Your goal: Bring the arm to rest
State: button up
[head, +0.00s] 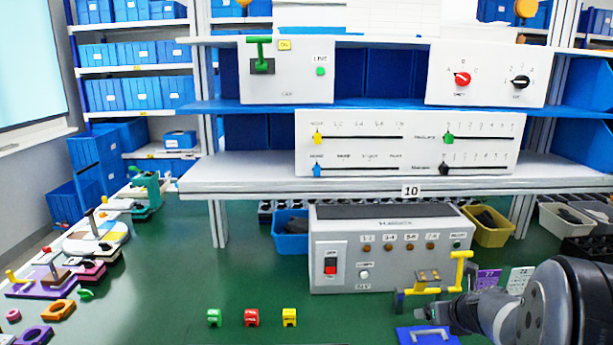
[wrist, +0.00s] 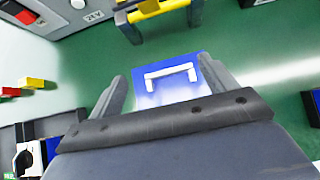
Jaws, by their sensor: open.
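My gripper (head: 440,314) is at the lower right of the head view, with my arm reaching in from the right edge. In the wrist view its two fingers (wrist: 165,88) are spread apart, with nothing held between them. A blue plate (head: 420,341) with a white handle lies on the green table close to my gripper; in the wrist view the plate (wrist: 197,62) shows beyond and between the fingers. The rotary switch panel (head: 490,60) stands on the upper shelf at right, with a red knob (head: 462,79) and a black knob (head: 521,82). My gripper is well away from it.
A yellow-handled fixture (head: 462,265) stands just behind my gripper, before a grey control box (head: 340,262). Green (head: 214,317), red (head: 252,317) and yellow (head: 289,317) blocks lie to the left. The table's middle left is clear. A slider panel (head: 408,145) sits on the lower shelf.

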jog(key=shift+d+f+b, duration=0.1)
jog(key=shift+f+b, duration=1)
jog(key=shift+f, duration=1.2)
